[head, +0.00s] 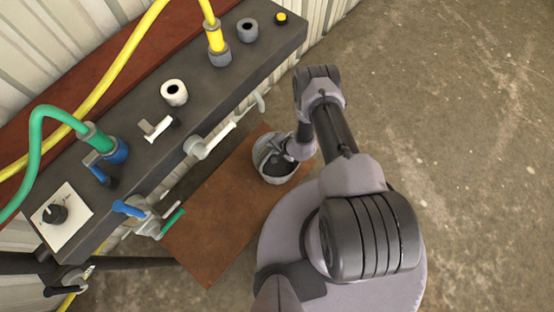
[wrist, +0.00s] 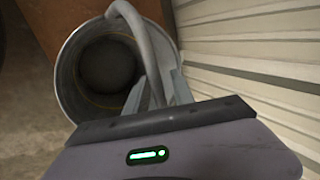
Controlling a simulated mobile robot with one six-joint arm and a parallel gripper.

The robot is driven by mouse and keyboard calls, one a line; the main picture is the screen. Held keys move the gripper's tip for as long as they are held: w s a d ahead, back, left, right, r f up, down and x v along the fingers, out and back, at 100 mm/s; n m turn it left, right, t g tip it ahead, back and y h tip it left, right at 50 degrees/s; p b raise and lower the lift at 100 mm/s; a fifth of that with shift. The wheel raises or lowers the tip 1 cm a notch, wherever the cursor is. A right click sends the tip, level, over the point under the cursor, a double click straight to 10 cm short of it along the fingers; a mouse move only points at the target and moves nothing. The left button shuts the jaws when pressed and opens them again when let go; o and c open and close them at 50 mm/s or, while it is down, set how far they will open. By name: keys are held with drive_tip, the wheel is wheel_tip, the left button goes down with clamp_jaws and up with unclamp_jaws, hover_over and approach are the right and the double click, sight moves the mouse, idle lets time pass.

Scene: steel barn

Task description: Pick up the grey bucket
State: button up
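The grey bucket (head: 272,175) stands upright on a rust-brown board below the dark bench. It looks empty or dark inside. In the wrist view the bucket (wrist: 70,88) is at the left, with its mouth facing the camera. Its thick grey handle (wrist: 138,22) arcs from the rim toward my gripper. My gripper (wrist: 160,88) is at the handle, with one finger on each side of it. I cannot tell whether the fingers are closed tight on it. In the head view my gripper (head: 287,152) is over the bucket's right side, its tips partly hidden.
The dark bench (head: 215,85) with valves, taps and yellow and green hoses runs along the corrugated wall at the left. A white pipe fitting (head: 200,148) juts out near the bucket. The brown board (head: 215,225) is otherwise bare. Concrete floor at the right is clear.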

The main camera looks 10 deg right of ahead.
clamp_jaws()
idle(1.2)
